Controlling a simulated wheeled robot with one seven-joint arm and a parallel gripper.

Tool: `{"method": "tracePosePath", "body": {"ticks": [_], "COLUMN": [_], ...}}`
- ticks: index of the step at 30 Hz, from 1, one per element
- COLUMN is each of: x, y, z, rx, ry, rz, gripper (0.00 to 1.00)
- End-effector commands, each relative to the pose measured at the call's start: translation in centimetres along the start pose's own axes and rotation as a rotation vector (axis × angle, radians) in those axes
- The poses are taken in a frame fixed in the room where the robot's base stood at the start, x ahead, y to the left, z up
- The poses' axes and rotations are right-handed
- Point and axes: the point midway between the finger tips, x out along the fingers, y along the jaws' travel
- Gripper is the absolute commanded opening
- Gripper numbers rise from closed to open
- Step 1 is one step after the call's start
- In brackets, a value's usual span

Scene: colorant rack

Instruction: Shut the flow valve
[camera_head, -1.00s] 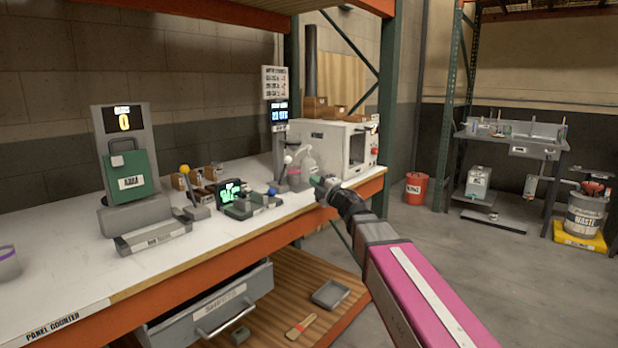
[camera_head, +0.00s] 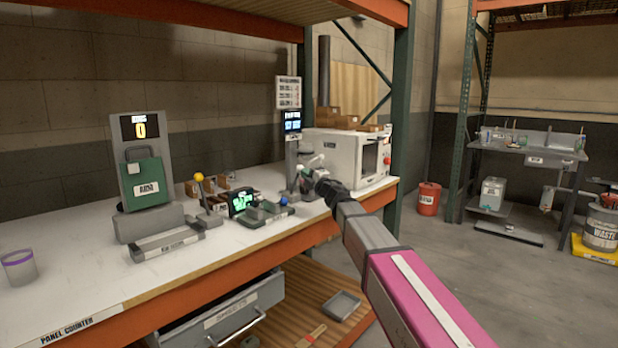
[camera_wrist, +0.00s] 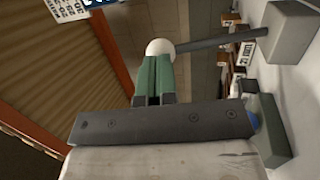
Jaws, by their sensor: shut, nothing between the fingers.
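No readable label marks the flow valve. A lever with a white ball knob (camera_wrist: 160,47) and a grey rod (camera_wrist: 222,41) shows in the wrist view; the rod runs to a grey block (camera_wrist: 290,35) on the counter. My gripper (camera_wrist: 155,60) is shut and empty, its green fingertips right at the ball; I cannot tell whether they touch. In the head view my gripper (camera_head: 308,184) is at the counter's far right part, in front of the display post (camera_head: 292,150), and partly hides the lever. A yellow-knobbed lever (camera_head: 199,178) stands farther left.
A low device with a blue knob (camera_head: 284,201) and a small green screen (camera_head: 242,202) sit left of my gripper. A white boxy machine (camera_head: 345,155) stands just behind it. The front of the counter (camera_head: 90,262) is mostly clear.

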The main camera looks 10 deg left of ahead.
Motion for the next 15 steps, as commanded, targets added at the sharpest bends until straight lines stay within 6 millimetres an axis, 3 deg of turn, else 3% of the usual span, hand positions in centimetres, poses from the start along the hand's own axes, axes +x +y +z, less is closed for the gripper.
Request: {"method": "tracePosePath", "body": {"ticks": [15], "x": [0.39], "y": [0.20], "z": [-0.05], "rx": [0.000], "ry": [0.000], "rz": [0.001], "gripper": [0.00]}}
